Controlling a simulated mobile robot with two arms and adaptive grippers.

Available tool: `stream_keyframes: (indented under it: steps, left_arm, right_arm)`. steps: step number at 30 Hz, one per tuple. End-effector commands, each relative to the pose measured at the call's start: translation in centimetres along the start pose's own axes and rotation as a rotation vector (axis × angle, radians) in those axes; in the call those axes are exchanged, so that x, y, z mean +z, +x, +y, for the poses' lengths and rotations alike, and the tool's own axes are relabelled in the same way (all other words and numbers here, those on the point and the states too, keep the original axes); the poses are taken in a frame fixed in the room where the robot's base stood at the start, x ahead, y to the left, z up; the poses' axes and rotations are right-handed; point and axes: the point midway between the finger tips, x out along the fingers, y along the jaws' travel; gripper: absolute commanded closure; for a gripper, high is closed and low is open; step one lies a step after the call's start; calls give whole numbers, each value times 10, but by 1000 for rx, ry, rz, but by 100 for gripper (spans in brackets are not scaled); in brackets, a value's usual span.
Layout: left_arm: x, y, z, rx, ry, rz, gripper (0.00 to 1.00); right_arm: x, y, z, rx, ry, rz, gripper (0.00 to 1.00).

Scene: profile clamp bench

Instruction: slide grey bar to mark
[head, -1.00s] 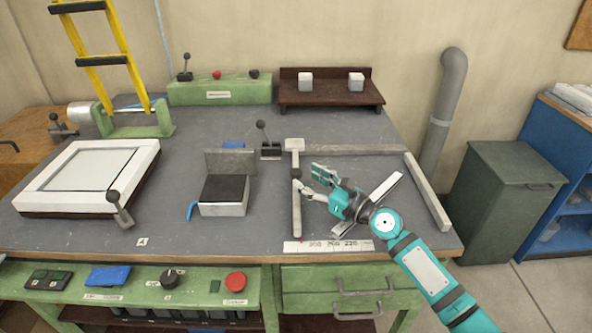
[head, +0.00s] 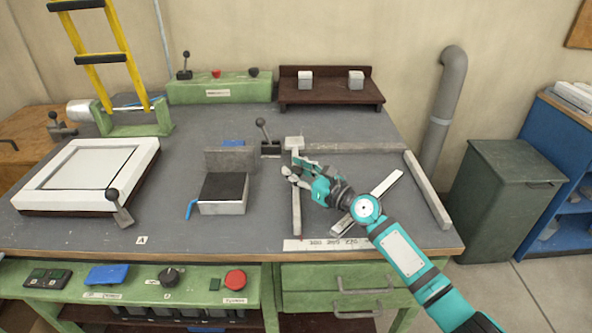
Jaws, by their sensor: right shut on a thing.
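A narrow grey bar (head: 296,215) runs front to back on the bench, from a pale block (head: 294,143) at its far end to a white scale strip (head: 325,245) near the front edge. My right gripper (head: 291,175) reaches in from the right and is shut on this bar toward its far end. The fingers hide that part of the bar. The figures on the strip are too small to read surely. My left gripper is not in view.
A grey rail (head: 360,149) lies behind and another (head: 428,190) at the right. A diagonal flat bar (head: 367,203) lies partly under my right arm. A clamp block (head: 222,194) and a lever (head: 265,138) stand left of the bar. Bench between clamp and bar is clear.

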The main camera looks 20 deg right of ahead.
Motion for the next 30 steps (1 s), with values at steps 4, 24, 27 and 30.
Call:
stream_keyframes:
  steps: [4,24,27,30]
  left_arm:
    - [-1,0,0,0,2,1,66]
    - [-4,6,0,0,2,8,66]
    - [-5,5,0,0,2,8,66]
    - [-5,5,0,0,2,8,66]
  right_arm:
    - [0,0,0,1,0,1,100]
    - [-4,-22,-19,4,1,6,100]
    - [-4,-22,-18,7,2,6,100]
    - [-4,-22,-18,8,3,7,100]
